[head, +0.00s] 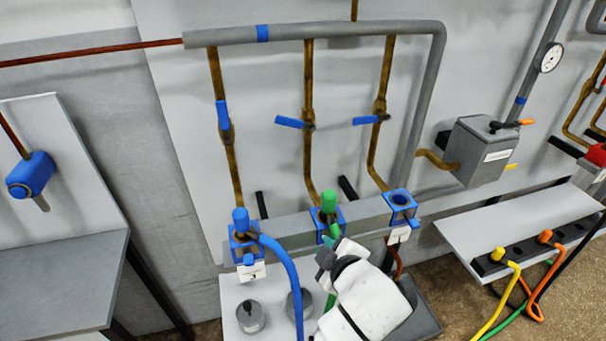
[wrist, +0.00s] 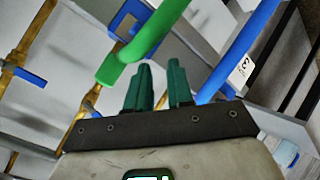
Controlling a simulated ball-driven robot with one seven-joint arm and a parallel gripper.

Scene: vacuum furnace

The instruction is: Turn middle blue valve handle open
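Three blue valve handles sit on brass pipes in the head view. The middle blue valve handle (head: 289,122) lies across its pipe, pointing left. The left handle (head: 223,115) stands along its pipe; the right handle (head: 366,120) lies across its pipe. My gripper (head: 331,243) is low in front of the blue sockets, well below the middle handle and apart from it. In the wrist view my gripper's green fingers (wrist: 160,68) show a narrow gap with nothing between them. A blue handle (wrist: 30,77) shows at the left there; I cannot tell which one.
A green plug (head: 328,202) sits in the middle socket; its green hose (wrist: 150,38) passes close by my fingertips. A blue hose (head: 288,265) hangs from the left socket. The right socket (head: 401,205) is empty. A grey box (head: 485,150) stands right of the valves.

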